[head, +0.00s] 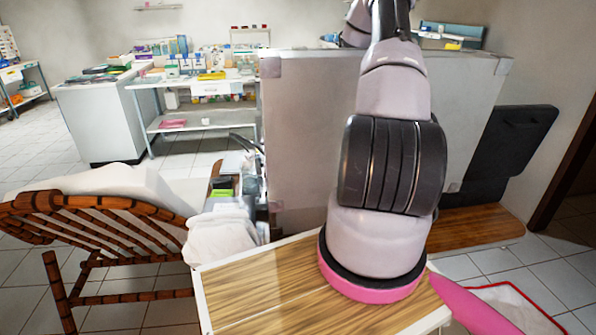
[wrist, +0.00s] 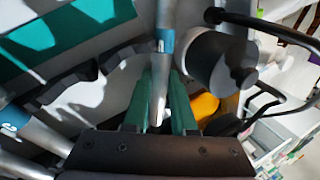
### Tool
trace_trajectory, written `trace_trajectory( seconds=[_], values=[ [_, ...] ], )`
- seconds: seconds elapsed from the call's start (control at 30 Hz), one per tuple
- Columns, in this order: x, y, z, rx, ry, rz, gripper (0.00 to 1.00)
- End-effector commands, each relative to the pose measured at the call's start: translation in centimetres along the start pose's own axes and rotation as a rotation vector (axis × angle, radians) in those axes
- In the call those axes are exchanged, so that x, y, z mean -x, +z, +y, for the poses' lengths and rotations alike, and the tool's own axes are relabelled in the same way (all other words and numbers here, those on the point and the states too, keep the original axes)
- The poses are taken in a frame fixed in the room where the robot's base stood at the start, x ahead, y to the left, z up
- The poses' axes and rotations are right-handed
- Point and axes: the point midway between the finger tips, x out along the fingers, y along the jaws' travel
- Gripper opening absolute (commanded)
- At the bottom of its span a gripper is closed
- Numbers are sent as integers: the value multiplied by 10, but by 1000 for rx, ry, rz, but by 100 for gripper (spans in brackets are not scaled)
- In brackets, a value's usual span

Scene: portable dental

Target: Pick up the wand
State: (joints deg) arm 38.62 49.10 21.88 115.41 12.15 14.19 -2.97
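A slim silver wand (wrist: 160,75) with a blue-teal band runs down from the top middle of the wrist view. Its lower, tapering end lies between the two green fingers of my gripper (wrist: 160,88). The fingers are apart, one on each side of the wand, with a narrow gap showing; I see no clear grip on it. In the head view the wand and my gripper are hidden behind the large grey case panel (head: 305,130), where my arm reaches over.
In the wrist view, a dark cylinder (wrist: 213,60) and black hoses (wrist: 270,28) are close on the right. Another metal tube (wrist: 45,133) is at the lower left. In the head view, a wooden chair (head: 100,225) stands left of the case.

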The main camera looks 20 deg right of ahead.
Motion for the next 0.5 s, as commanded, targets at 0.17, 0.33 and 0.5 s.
trace_trajectory(
  seconds=[0.17, 0.33, 0.5],
  values=[
    [0, 0, 0, 0, 0, 0, 0],
    [0, 0, 0, 0, 0, 0, 0],
    [14, -1, -5, 1, 0, 2, 0]
  ],
)
